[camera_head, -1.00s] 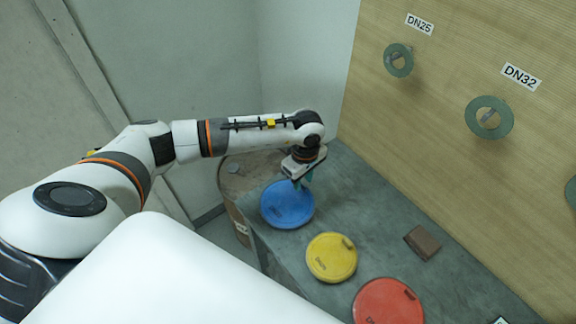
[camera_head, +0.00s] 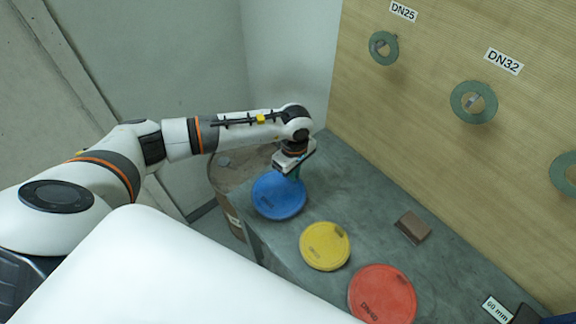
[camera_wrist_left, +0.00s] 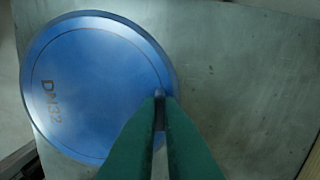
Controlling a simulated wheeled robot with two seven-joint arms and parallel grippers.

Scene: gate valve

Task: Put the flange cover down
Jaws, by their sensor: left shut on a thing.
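The blue flange cover (camera_head: 277,196), marked DN32 in the left wrist view (camera_wrist_left: 90,85), is at the far left end of the grey table. It looks flat on or just over the table top; I cannot tell whether it touches. My left gripper (camera_head: 294,173) points down at the cover's far right edge. In the left wrist view its green fingers (camera_wrist_left: 162,100) are shut on a small grip of the cover near its rim. My right gripper is not in view.
A yellow cover (camera_head: 325,246) and a red cover (camera_head: 383,296) lie along the grey table (camera_head: 352,186). A brown block (camera_head: 413,227) lies behind them. A board with green flanges (camera_head: 474,102) stands at the right. A barrel (camera_head: 228,172) stands beside the table's left end.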

